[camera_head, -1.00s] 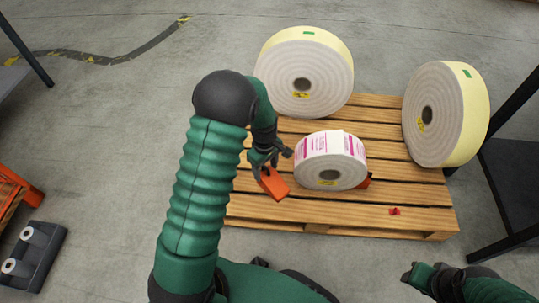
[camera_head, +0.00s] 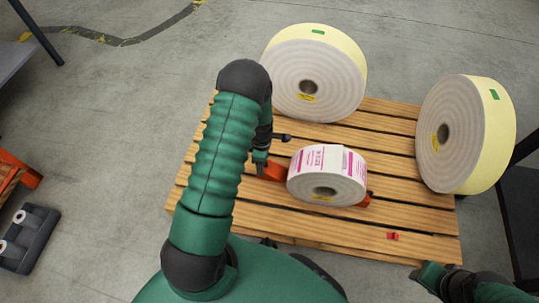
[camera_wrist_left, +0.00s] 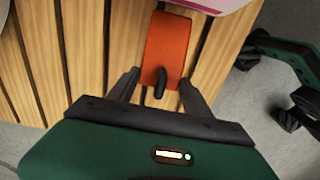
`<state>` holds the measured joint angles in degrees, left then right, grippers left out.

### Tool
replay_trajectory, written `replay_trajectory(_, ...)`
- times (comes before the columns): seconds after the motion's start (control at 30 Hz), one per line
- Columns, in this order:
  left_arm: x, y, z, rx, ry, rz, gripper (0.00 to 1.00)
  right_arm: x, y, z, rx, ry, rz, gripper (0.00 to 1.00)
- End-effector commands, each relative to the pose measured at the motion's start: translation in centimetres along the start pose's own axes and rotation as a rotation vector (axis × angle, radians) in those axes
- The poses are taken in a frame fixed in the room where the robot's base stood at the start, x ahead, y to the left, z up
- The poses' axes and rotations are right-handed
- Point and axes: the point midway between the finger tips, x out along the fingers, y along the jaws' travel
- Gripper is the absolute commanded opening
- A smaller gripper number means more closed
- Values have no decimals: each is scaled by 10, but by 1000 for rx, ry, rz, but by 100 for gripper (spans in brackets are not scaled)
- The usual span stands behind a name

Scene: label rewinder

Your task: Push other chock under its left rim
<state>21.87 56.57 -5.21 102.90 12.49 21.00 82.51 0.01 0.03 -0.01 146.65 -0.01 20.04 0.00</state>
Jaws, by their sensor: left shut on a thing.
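The small label roll (camera_head: 327,176), white with pink print, stands on the wooden pallet (camera_head: 235,222). An orange chock (camera_head: 272,171) lies at its left rim; I cannot tell whether they touch. My left gripper (camera_head: 262,158) is shut on this chock, which also shows in the left wrist view (camera_wrist_left: 168,45) with a black knob at its near end. The left fingers (camera_wrist_left: 163,88) are on either side of that end. The other orange chock (camera_head: 367,198) sits at the roll's right side, partly hidden. My right gripper (camera_head: 423,272) is low right, away from the roll; its jaws are unclear.
Two large cream rolls stand on the pallet, one at the back (camera_head: 312,75) and one at the right (camera_head: 462,135). A small red piece (camera_head: 393,236) lies near the pallet's front edge. A dark tray (camera_head: 30,238) is on the floor at left.

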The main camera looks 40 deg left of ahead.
Motion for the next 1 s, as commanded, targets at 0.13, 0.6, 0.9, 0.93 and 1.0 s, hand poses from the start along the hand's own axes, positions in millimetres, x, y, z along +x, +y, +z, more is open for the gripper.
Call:
replay_trajectory(0.13, 9, 0, 0, 0, 0, 0, 18, 8, 0, 2, 0, -1, 0, 36)
replay_trajectory(0.6, 54, 0, 6, 1, 0, -1, 18, 50, 0, 12, 0, 0, 0, 36)
replay_trajectory(0.9, 82, 0, 9, 3, 0, -1, 18, 78, 0, 19, 0, 0, 0, 36)
replay_trajectory(0.93, 85, 0, 10, 3, 0, -1, 18, 80, 0, 19, 0, 0, 0, 36)
replay_trajectory(1.0, 90, 0, 10, 2, 0, -1, 18, 86, 0, 20, 0, 0, 0, 36)
